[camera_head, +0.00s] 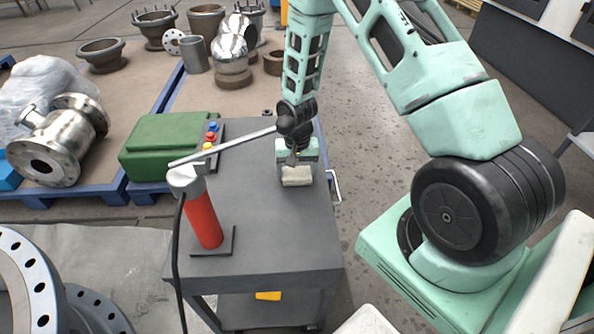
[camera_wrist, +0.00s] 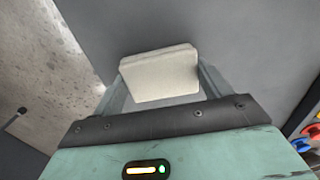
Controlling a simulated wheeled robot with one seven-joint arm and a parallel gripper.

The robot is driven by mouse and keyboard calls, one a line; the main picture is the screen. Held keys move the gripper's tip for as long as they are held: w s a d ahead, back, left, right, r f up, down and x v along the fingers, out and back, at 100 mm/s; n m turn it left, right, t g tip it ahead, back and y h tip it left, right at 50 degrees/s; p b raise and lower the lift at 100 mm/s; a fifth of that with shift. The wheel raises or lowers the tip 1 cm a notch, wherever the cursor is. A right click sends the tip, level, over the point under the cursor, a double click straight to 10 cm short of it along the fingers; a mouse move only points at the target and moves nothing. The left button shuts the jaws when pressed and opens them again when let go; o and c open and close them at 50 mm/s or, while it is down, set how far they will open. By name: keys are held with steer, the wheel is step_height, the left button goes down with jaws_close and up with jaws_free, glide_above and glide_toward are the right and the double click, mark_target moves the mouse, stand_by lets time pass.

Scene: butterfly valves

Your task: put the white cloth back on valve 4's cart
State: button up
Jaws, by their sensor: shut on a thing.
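The white cloth (camera_head: 297,176) is a folded, off-white pad at the far right part of the grey cart top (camera_head: 270,235). My gripper (camera_head: 297,168) points down over the cart and is shut on the cloth. In the wrist view the cloth (camera_wrist: 160,75) sits between the two fingers (camera_wrist: 161,88), with the grey cart top (camera_wrist: 240,40) behind it. The cloth is low over the cart top; I cannot tell whether it touches. No number shows on the cart.
A red cylinder (camera_head: 203,218) with a grey bar stands on the cart's left side, a black cable hanging beside it. A metal valve body (camera_head: 60,140) lies further left. The cart's front middle is clear.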

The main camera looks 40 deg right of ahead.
mark_target(297, 173)
steer(key=shift+f, duration=0.2)
steer(key=o, duration=0.9)
step_height(297, 173, up, 12)
steer(key=shift+r, duration=0.25)
